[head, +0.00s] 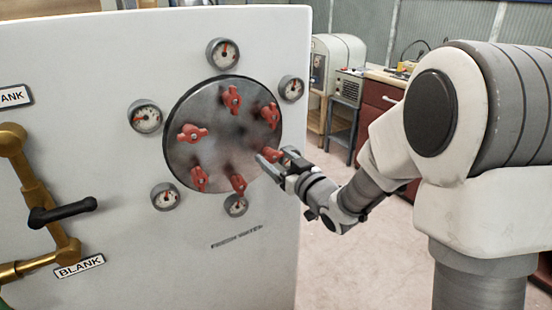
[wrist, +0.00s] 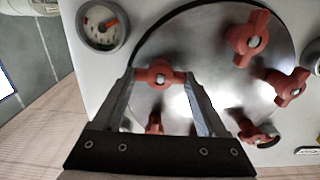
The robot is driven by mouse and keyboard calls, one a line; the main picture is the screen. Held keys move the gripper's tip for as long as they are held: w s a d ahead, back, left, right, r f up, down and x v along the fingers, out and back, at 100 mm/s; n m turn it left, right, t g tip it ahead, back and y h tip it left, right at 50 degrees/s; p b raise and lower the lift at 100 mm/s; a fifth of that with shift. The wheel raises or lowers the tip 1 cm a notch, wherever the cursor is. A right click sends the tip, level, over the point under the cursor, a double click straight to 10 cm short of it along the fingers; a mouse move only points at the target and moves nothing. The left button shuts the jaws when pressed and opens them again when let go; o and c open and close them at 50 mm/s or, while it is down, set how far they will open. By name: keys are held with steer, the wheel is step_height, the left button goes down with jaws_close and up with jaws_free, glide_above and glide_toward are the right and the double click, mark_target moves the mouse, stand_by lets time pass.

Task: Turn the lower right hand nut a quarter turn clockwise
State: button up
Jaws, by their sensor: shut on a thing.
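A round metal plate (head: 216,150) on the white panel carries several red winged nuts in a ring. My gripper (head: 270,157) is at the plate's lower right edge in the head view. It is shut on the lower right hand nut, which is mostly hidden there by the fingers. In the wrist view this nut (wrist: 160,74) sits between the fingertips of my gripper (wrist: 161,80), its wings spanning from finger to finger. Neighbouring nuts are the upper right nut (head: 270,115) and the bottom nut (head: 238,183), both apart from the fingers in the head view.
Dial gauges surround the plate, including one at the upper right (head: 291,88) and one at the bottom (head: 236,204). A brass pipe with a black lever (head: 62,213) is at the left. Open floor (head: 345,240) lies right of the panel, with a red cabinet (head: 376,110) behind.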

steer(key=shift+c, duration=0.7)
steer(key=shift+m, duration=0.4)
steer(key=m+p, duration=0.1)
steer(key=m, duration=0.1)
steer(key=shift+d+m, duration=0.1)
steer(key=shift+m, duration=0.3)
steer(key=m+p, duration=0.2)
steer(key=m, duration=0.4)
steer(key=shift+w+p, duration=0.1)
steer(key=shift+p, duration=0.3)
steer(key=m+p, duration=0.3)
steer(key=m, duration=0.2)
steer(key=shift+d+m, duration=0.1)
steer(key=shift+m, duration=0.3)
steer(key=shift+f+m+p, duration=0.1)
steer(key=shift+m+p, duration=1.05)
steer(key=shift+m, duration=0.45)
